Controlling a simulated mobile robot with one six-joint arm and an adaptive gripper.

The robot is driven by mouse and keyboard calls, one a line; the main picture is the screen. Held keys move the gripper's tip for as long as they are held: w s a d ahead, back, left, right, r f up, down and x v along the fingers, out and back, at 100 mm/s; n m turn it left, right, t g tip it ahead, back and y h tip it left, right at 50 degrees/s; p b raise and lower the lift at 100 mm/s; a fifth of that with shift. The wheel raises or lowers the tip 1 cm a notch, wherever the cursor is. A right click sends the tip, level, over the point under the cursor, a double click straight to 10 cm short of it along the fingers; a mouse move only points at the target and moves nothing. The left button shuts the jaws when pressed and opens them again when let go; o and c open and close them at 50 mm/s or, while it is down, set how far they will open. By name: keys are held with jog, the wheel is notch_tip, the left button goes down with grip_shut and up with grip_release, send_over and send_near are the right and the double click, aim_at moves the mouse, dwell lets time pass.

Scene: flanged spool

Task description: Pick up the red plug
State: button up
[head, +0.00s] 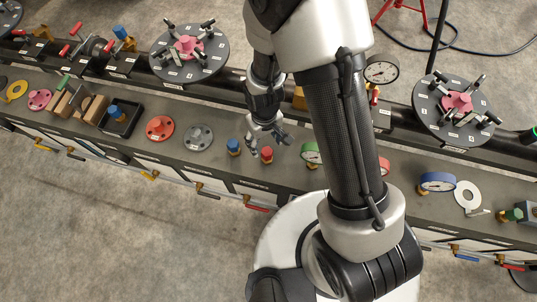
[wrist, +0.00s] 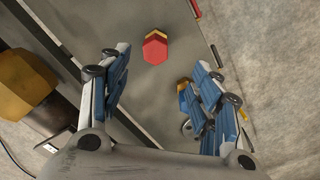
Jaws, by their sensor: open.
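The red plug (head: 267,154) stands on the dark bench top in the head view, near the bench's front edge. In the wrist view the red plug (wrist: 155,48) shows its hexagonal top, ahead of the fingers and a little above the middle of the gap. My gripper (head: 266,137) is just above and behind the plug in the head view, apart from it.
A blue plug (head: 233,146) stands just left of the red one. A grey flange (head: 199,137) and an orange-red flange (head: 160,128) lie further left. A dark pipe with flanged discs (head: 189,53) runs along the back.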

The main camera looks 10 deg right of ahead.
aim_at(267, 151)
notch_tip(267, 151, down, 5)
jog(key=shift+r+b, duration=0.1)
jog(key=shift+b, duration=0.55)
jog(key=shift+w+d+f+b, duration=0.15)
jog(key=shift+f+b, duration=0.5)
jog(key=shift+f, duration=0.8)
jog(key=shift+d+f+b, duration=0.15)
jog(key=shift+f+b, duration=0.45)
jog(key=shift+f, duration=0.8)
jog(key=shift+r, duration=0.1)
jog(key=shift+c, duration=0.2)
jog(key=c, duration=1.3)
